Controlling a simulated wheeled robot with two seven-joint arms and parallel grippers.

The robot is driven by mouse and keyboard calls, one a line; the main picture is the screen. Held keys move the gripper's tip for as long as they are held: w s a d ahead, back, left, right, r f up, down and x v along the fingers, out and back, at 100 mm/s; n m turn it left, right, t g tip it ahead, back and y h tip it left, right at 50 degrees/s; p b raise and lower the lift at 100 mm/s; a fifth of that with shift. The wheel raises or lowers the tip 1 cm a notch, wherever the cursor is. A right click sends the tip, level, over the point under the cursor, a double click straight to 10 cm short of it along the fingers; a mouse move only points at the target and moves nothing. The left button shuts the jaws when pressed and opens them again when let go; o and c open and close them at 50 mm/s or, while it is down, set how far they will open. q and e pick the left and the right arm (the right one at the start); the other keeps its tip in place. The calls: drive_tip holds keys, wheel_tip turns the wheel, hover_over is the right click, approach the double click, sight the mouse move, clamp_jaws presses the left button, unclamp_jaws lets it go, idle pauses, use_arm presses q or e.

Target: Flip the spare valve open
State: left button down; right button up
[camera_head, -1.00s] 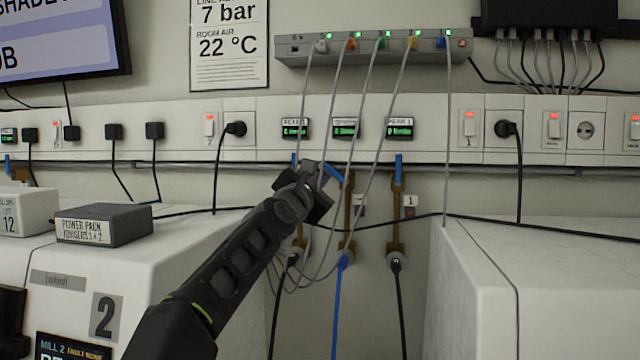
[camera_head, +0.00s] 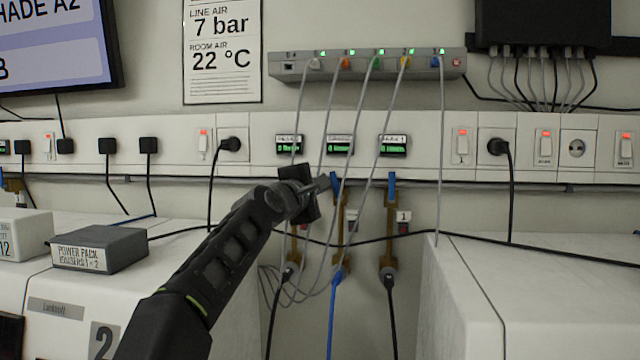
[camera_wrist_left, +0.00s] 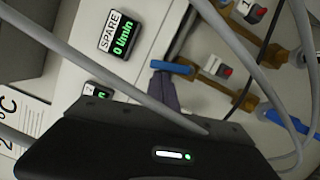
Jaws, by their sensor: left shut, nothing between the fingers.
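The spare valve is the middle one of three brown pipe valves below the displays. Its blue handle (camera_head: 335,182) now stands nearly in line with its pipe (camera_head: 340,225), with a slight tilt to the upper left. In the left wrist view the blue handle (camera_wrist_left: 172,67) lies below the SPARE display (camera_wrist_left: 118,34). My left gripper (camera_head: 325,183) is shut and empty, its tips right at the left side of the handle. In the left wrist view the closed fingers (camera_wrist_left: 165,88) seem to touch the handle. My right gripper is not in view.
The right valve's blue handle (camera_head: 391,186) stands upright beside a tag marked 1 (camera_head: 403,216). Thin grey cables hang from the grey hub (camera_head: 365,66) across the valves. A power pack (camera_head: 97,249) sits on the left cabinet. A white cabinet (camera_head: 540,280) stands right.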

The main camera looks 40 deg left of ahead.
use_arm(q)
drive_tip(key=b+v, duration=0.2)
drive_tip(key=v, duration=0.5)
drive_tip(key=shift+s+b, duration=0.3)
drive_tip(key=shift+d, duration=0.1)
